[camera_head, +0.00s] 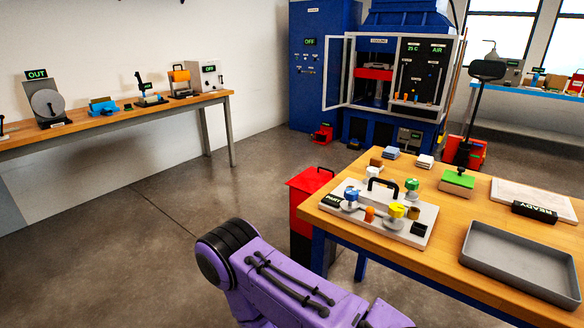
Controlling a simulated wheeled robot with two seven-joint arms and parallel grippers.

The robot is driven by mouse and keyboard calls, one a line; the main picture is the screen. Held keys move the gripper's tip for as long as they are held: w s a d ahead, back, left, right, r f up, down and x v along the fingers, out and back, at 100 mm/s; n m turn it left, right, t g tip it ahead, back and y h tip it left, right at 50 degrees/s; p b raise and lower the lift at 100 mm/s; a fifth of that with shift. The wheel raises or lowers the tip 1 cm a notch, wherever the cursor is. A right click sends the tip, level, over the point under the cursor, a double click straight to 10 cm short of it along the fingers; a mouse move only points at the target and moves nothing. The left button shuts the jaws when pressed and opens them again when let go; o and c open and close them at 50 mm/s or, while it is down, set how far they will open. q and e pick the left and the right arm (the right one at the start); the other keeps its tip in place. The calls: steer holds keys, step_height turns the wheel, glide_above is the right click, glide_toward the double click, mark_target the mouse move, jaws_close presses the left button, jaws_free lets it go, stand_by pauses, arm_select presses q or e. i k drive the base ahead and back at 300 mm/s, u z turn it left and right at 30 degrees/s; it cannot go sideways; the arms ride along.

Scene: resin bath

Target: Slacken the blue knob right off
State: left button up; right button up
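The blue knob (351,194) stands upright near the left end of a pale grey board (395,233) on the wooden table. A small dark label lies just left of it. A yellow knob (397,210) and a teal-green knob (411,184) stand further right on the same board. A black handle (382,184) arches behind the blue knob. Nothing of mine touches the blue knob. A purple arm link of mine crosses the bottom of the view, in front of the table's left side. Neither of my grippers shows. How tight the knob is cannot be told.
The board also carries a small orange piece (369,214). A grey tray (520,258), a black READY display (534,212) and a green block (457,179) are on the table. A red bin (308,182) stands at the table's left side. The floor further left is clear.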

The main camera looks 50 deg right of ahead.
mark_target(350, 195)
steer(key=i, duration=1.3)
steer(key=z, duration=2.3)
